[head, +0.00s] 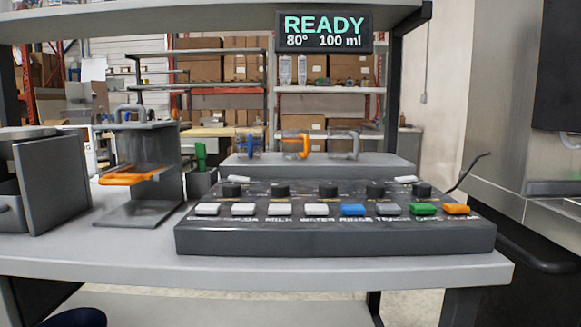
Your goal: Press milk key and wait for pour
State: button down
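A dark control panel (335,240) sits on the grey table, with a row of coloured keys along its front. The milk key (279,209) is a white key, third from the left, with a label that reads MILK. It appears raised like the white keys beside it. A display (323,32) above reads READY, 80° and 100 ml. A grey dispenser stand (150,165) stands left of the panel, with an orange handle (135,176) in its opening. No pouring liquid is visible. My gripper is not in view.
Several black knobs (328,189) stand behind the keys. Blue (352,209), green (423,208) and orange (456,208) keys are on the right. A ledge (320,160) behind holds handled items. A grey box (50,180) stands at far left. The table's front strip is clear.

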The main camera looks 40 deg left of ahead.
aim_at(274, 209)
jog(key=z, duration=1.75)
jog(key=k, duration=1.25)
jog(key=u, duration=1.3)
